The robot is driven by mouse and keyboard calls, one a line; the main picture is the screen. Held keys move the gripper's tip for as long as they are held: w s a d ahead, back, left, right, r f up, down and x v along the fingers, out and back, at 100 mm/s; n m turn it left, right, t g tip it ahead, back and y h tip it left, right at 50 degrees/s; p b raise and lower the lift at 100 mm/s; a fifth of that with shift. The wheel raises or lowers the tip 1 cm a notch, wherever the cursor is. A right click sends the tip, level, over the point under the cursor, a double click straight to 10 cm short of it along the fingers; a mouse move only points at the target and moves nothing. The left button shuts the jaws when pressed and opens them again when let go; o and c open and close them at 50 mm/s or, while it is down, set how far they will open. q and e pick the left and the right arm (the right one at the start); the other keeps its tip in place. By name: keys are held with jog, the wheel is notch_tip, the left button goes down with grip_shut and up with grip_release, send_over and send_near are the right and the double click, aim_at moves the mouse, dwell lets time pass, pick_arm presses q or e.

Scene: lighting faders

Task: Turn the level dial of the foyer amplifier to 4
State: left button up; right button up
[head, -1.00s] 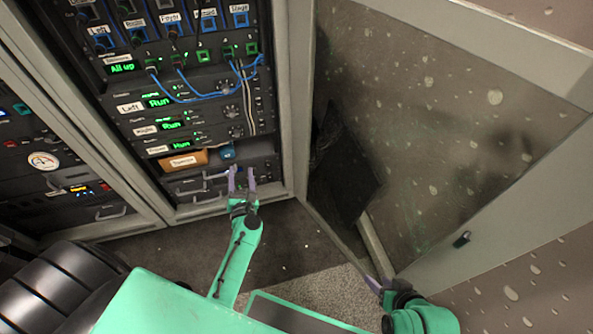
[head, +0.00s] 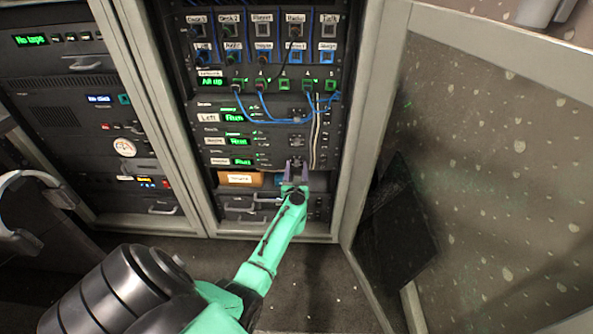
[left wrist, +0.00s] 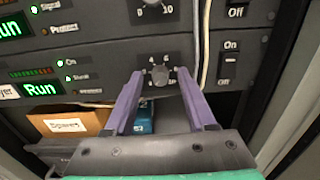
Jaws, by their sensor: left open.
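The foyer amplifier is the lowest of the three stacked amplifiers, with a lit green "Run" display (head: 241,162), which also shows in the left wrist view (left wrist: 41,90). Its level dial (left wrist: 158,75) is a small dark knob with numbers around it, 4 and 6 legible at the top. I cannot tell where its pointer stands. My left gripper (left wrist: 159,80) is open, its purple fingers on either side of the dial, with no clear grip on it. In the head view the left gripper (head: 297,164) hides the dial. My right gripper is out of view.
Another amplifier's dial (left wrist: 154,6) is just above. A white cable (left wrist: 203,50) hangs close to the right finger, with a power switch (left wrist: 229,70) beyond. Below are a cardboard "Spares" box (left wrist: 68,122) and a blue object (left wrist: 144,118). The cabinet door (head: 480,150) stands open on the right.

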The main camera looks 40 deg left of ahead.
pick_arm(q)
grip_shut()
